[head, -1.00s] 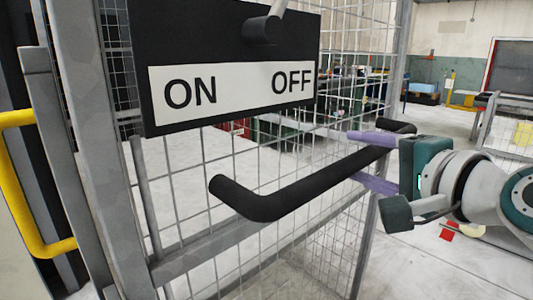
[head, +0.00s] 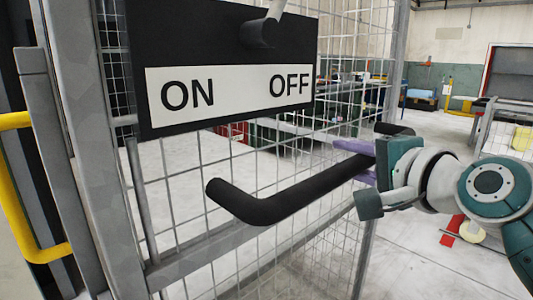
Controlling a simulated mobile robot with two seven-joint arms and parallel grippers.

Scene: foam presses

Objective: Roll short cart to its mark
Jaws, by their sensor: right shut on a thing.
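A black bar handle (head: 290,190) is fixed to a wire mesh panel (head: 215,160) with a grey metal frame. My right gripper (head: 358,160) comes in from the right and is shut on the handle near its far end, with its lavender fingers around the bar. I cannot make out a short cart for sure in the head view. A red patch (head: 450,232) lies on the floor at the right, partly hidden by my arm; I cannot tell whether it is the mark. My left gripper is not in view.
A black board with an ON/OFF label (head: 230,92) and a lever (head: 262,30) hangs above the handle. A grey post (head: 85,130) and a yellow rail (head: 25,200) stand at the left. Open floor (head: 400,265) shows at the lower right.

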